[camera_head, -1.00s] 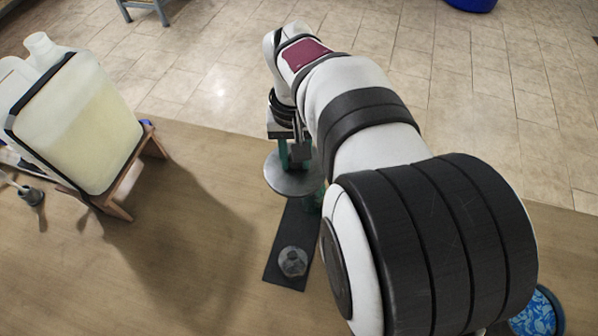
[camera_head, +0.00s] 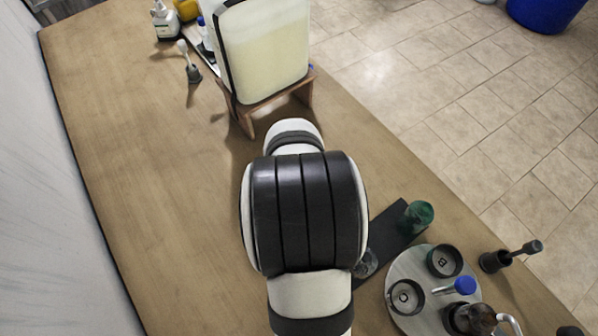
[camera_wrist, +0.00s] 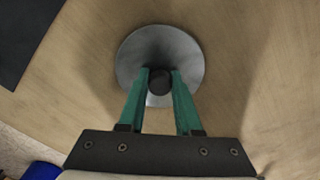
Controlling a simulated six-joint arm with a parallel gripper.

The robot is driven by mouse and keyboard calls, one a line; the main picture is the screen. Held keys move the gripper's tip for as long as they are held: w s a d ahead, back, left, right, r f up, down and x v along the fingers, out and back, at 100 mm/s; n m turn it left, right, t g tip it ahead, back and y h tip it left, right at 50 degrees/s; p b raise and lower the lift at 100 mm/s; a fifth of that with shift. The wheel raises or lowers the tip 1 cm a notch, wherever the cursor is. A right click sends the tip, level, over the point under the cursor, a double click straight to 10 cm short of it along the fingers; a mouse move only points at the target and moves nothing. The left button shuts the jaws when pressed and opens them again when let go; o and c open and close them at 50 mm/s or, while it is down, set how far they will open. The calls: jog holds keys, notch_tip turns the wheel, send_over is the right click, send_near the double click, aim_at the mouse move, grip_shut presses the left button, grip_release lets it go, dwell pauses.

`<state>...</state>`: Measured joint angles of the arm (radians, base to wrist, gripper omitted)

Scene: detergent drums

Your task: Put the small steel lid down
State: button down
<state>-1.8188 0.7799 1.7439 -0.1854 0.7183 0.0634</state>
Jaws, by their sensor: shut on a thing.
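The small steel lid (camera_wrist: 187,55) is a round grey disc with a dark knob (camera_wrist: 159,81), seen from above in the wrist view. My gripper (camera_wrist: 160,80) has its two green fingers closed on either side of the knob. Bare wooden table lies below and around the lid. I cannot tell whether the lid touches the table or hangs just above it. In the head view my own arm hides the gripper and the lid.
A pale canister (camera_head: 265,50) stands on a wooden stand (camera_head: 246,122) beyond my arm. A dark mat (camera_head: 385,228) with a green vessel (camera_head: 418,215) lies to the right. A round tray (camera_head: 402,268) holds several items. The table's left side is clear.

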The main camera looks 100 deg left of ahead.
jog(key=c, duration=0.6)
grip_release()
jog(key=shift+o, duration=0.5)
notch_tip(320, 180, up, 12)
